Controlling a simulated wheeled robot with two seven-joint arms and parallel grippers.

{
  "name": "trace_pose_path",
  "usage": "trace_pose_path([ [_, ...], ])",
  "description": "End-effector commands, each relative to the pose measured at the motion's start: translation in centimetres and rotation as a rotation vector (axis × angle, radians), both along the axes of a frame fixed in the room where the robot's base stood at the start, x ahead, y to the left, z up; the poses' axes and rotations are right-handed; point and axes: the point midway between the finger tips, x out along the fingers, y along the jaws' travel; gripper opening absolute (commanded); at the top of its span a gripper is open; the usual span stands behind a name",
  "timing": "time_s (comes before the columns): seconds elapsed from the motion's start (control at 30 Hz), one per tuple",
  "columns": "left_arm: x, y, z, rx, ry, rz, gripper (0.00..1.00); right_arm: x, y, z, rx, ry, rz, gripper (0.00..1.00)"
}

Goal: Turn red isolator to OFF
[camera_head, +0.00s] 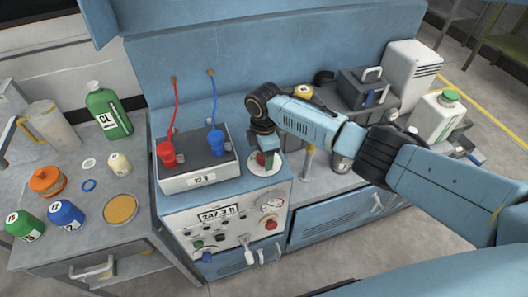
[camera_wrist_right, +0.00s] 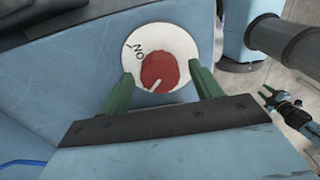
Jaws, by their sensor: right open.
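The red isolator knob (camera_wrist_right: 159,71) sits at the centre of a round white plate (camera_wrist_right: 189,47) marked "ON" on the blue cabinet top. A pale pointer line on the knob points toward the lower left in the right wrist view. My right gripper (camera_wrist_right: 164,82) is open, with one green finger on each side of the knob. Whether the fingers touch it is unclear. In the head view the right gripper (camera_head: 263,163) reaches down over the white plate (camera_head: 266,164) and mostly hides the knob.
A battery box (camera_head: 197,166) with a red clamp (camera_head: 167,154) and a blue clamp (camera_head: 217,143) stands left of the plate. A metal post (camera_head: 309,162) stands close on its right. The front panel (camera_head: 222,228) carries gauges and knobs. Bottles cover the left bench.

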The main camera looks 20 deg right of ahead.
Motion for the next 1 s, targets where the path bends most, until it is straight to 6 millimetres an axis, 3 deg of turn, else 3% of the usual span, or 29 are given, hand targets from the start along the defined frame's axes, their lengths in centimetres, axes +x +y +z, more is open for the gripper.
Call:
trace_pose_path([
  [0.27, 0.0, 0.0, 0.2, 0.000, 0.000, 0.000, 0.36, 0.1, -0.1, 1.4, 0.000, -0.002, -0.001, 0.64],
  [0.7, 0.0, 0.0, 0.6, 0.000, 0.000, 0.000, 0.36, 0.1, 0.0, 10.7, 0.000, -0.004, 0.001, 0.64],
  [1.0, 0.0, 0.0, 0.6, 0.000, 0.000, 0.000, 0.36, 0.0, 0.0, 13.3, 0.000, 0.000, 0.000, 0.64],
])
